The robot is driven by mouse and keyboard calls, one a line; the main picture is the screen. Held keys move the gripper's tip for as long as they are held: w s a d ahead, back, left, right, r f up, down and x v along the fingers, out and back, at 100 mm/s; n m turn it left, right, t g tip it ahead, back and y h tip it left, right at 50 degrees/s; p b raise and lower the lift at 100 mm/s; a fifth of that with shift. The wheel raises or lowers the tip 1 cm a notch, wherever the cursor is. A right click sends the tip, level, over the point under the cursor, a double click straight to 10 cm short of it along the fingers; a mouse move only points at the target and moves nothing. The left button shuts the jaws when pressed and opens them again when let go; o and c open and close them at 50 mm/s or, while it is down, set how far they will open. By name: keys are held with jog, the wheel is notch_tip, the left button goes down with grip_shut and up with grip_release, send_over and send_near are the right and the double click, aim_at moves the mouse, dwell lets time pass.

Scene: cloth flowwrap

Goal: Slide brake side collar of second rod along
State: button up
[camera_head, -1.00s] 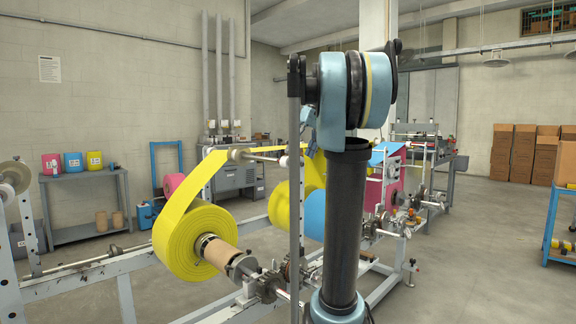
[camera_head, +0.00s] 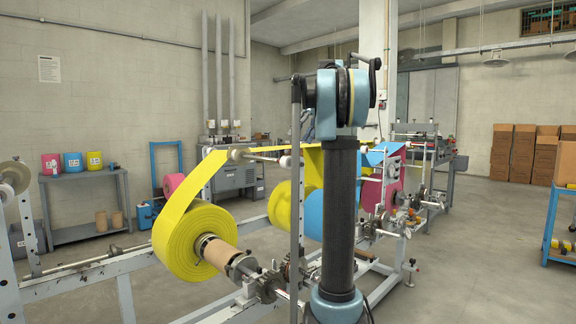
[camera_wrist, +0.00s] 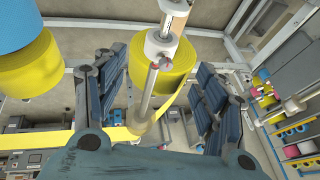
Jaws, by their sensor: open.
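My gripper (camera_wrist: 160,75) is open in the wrist view, with dark blue fingers to the left and right of a metal rod (camera_wrist: 150,92). Nothing is held. A pale collar (camera_wrist: 158,46) sits around this rod, near the face of a yellow roll (camera_wrist: 182,62), between the fingers but apart from them. I cannot tell for certain which rod or collar this is. In the head view, the front rod carries a large yellow roll (camera_head: 194,242) on a brown core (camera_head: 220,254). Behind it are a smaller yellow roll (camera_head: 283,203) and a blue roll (camera_head: 314,214), partly hidden by my arm. The gripper itself is not visible there.
A yellow web (camera_head: 210,182) runs up over a roller (camera_head: 262,156). The machine's grey frame (camera_head: 100,272) extends along the left. A shelf with coloured containers (camera_head: 82,178) stands at the back left, and brown boxes (camera_head: 515,150) at the back right.

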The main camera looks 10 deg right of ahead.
aim_at(277, 160)
jog(key=x, duration=1.2)
jog(key=shift+a+f, duration=0.15)
jog(key=shift+f, duration=0.15)
jog(key=c, duration=1.5)
jog(key=w+a, duration=0.1)
jog(key=w, duration=0.1)
jog(key=w+a, duration=0.3)
jog(key=shift+w, duration=0.35)
jog(key=shift+c, duration=0.2)
jog(key=o, duration=1.5)
jog(key=shift+o, duration=0.2)
